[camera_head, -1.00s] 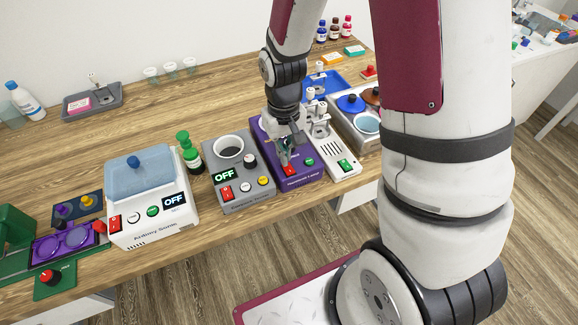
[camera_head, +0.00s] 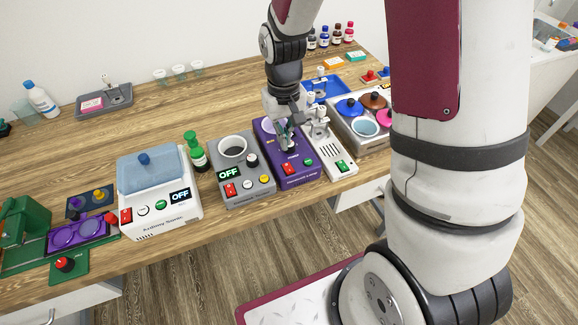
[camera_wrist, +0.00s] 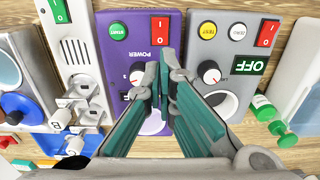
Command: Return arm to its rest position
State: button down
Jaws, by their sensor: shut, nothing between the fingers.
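My gripper (camera_head: 284,133) is over the purple device (camera_head: 299,175) on the wooden bench. In the wrist view my gripper (camera_wrist: 164,62) has its green-padded fingers converging to touching tips, with nothing held. The fingertips appear in front of the purple device (camera_wrist: 117,66), near its power label and its dial (camera_wrist: 137,74). Whether the tips touch the device cannot be told. My arm reaches down from above, and its large links cover the right of the head view.
A grey device (camera_head: 250,188) with an OFF display stands left of the purple one. A white switch unit (camera_head: 333,157) stands close on its right. A green-capped bottle (camera_head: 196,152) and a blue-lidded bath (camera_head: 158,205) stand further left. The back of the bench (camera_head: 225,100) is largely clear.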

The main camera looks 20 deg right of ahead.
dwell(0.4)
jog(key=s+r+t, duration=0.1)
jog(key=s+r, duration=0.2)
jog(key=r, duration=0.5)
jog(key=s+r+t, duration=0.2)
jog(key=s+r, duration=0.1)
jog(key=r, duration=0.5)
jog(key=s+r+t, duration=0.2)
jog(key=s+r, duration=0.7)
jog(key=s, duration=0.3)
jog(key=shift+t, duration=0.3)
